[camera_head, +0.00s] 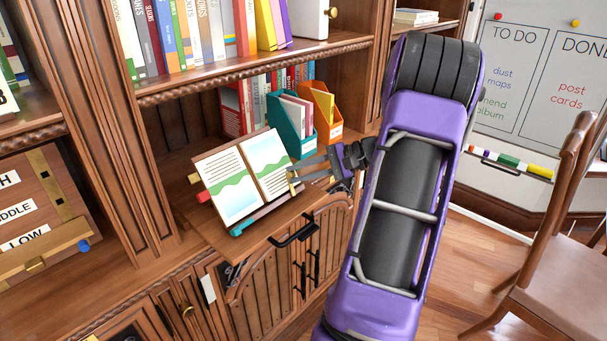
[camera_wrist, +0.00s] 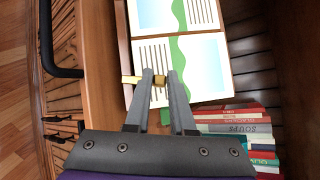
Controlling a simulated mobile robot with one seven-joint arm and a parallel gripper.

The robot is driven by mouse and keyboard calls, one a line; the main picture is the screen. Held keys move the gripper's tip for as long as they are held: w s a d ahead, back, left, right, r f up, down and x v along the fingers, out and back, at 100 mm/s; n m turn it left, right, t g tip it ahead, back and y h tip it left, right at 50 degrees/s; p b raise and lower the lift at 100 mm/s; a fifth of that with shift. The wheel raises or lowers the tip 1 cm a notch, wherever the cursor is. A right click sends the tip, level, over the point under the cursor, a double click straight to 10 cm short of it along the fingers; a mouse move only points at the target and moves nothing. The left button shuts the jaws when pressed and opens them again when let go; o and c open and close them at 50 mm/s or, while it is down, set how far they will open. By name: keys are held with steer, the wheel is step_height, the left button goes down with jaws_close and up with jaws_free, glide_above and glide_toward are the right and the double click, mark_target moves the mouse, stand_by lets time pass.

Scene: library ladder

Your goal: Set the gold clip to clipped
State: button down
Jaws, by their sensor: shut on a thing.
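The gold clip (camera_wrist: 159,81) is at the edge of the open book (camera_wrist: 157,50) in the wrist view. My gripper (camera_wrist: 160,80) has its two fingertips on either side of the clip and is shut on it. A short gold piece sticks out past the left finger. In the head view, my gripper (camera_head: 297,182) reaches from the right to the right page edge of the open book (camera_head: 242,176). The book rests tilted on a stand on the pulled-out wooden shelf (camera_head: 262,232). The clip is too small there to tell its position.
A teal file box (camera_head: 291,128) and an orange one (camera_head: 326,112) stand behind the book, near a row of upright books. A black handle (camera_head: 294,229) is on the shelf's front. A wooden chair (camera_head: 560,250) stands at the right. Open floor lies between chair and cabinet.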

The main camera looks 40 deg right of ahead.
steer(key=shift+a+r+n+g, duration=0.15)
steer(key=shift+a+n+g, duration=0.45)
steer(key=shift+n, duration=0.5)
steer(key=shift+g, duration=0.3)
steer(key=c, duration=0.8)
jaws_free()
steer(key=shift+o, duration=0.2)
steer(key=p+v, duration=0.2)
steer(key=v, duration=1.5)
steer(key=shift+s+r, duration=0.2)
steer(key=shift+s, duration=0.1)
